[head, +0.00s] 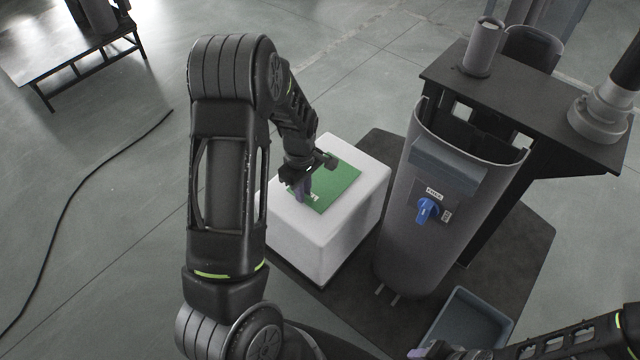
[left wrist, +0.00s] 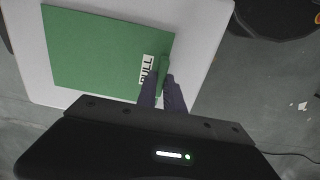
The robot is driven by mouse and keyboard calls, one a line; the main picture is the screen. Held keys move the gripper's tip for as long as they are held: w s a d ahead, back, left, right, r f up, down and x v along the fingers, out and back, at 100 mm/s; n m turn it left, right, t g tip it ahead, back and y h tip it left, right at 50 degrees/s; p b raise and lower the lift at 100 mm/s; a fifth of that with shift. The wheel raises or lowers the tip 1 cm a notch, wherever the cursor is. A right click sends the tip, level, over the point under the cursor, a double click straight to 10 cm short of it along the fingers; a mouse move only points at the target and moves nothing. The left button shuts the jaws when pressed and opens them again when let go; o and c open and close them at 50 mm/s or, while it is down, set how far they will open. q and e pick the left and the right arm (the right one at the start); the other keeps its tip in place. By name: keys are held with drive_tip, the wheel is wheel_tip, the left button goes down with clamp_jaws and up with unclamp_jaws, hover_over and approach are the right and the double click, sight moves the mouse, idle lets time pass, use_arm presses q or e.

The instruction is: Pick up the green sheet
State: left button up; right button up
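The green sheet (head: 336,186) lies on top of a white block (head: 318,236) in the head view. In the left wrist view the green sheet (left wrist: 100,50) shows a white label reading "PULL" (left wrist: 147,70) at its edge nearest the gripper. My left gripper (head: 303,193) is at the sheet's near left edge. Its purple fingers (left wrist: 163,90) are close together at a small green tab beside the label. The tab appears to be between the fingertips. My right gripper (head: 430,350) is only partly in view at the bottom edge.
A grey column (head: 440,235) with a blue knob (head: 427,210) stands right of the block on a dark mat. A grey tray (head: 466,325) lies in front.

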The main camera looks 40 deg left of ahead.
use_arm(q)
clamp_jaws()
idle(0.6)
drive_tip(key=shift+r, duration=0.1)
idle(0.4)
wheel_tip(320, 180, up, 10)
drive_tip(key=p, duration=0.1)
idle(0.4)
idle(0.3)
drive_tip(key=shift+d, duration=0.1)
